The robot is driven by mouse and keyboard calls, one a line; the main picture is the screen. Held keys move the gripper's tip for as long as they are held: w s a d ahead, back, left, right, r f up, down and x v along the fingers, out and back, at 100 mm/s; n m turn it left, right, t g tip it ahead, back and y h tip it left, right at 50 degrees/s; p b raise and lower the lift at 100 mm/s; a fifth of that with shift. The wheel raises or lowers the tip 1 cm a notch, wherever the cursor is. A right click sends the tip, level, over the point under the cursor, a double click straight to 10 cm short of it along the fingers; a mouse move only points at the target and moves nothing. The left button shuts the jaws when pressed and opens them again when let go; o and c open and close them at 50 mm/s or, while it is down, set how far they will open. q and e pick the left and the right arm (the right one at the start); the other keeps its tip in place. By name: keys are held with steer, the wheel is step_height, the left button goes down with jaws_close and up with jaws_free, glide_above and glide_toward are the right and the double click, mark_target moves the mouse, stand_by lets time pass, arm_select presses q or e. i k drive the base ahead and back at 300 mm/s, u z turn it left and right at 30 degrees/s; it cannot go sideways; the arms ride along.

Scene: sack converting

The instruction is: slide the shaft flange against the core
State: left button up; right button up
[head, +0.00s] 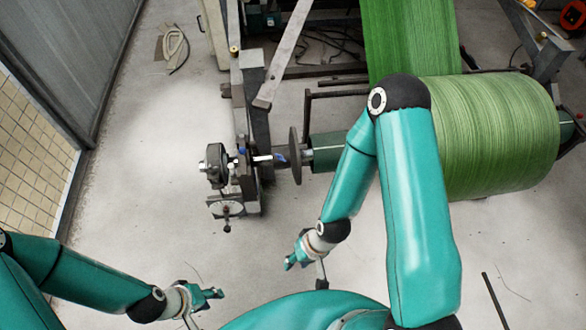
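The shaft flange (295,155) is a dark upright disc on the shaft, left of the roll. The core (326,151) looks like the dark green tube coming out of the roll's left side. My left gripper (212,296) is further left and lower, away from the shaft. Both look empty, but their finger gaps are too small to read. My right arm hides part of the core and roll.
The big green roll (500,135) fills the right, with green fabric (408,40) running up from it. A dark stand with a bearing (216,166) carries the shaft's left end. A slanted metal bar (284,55) is above the flange. The floor at left (130,190) is clear.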

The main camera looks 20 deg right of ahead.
mark_target(291, 153)
steer(key=z, duration=0.15)
steer(key=i, duration=0.85)
steer(key=u, duration=0.05)
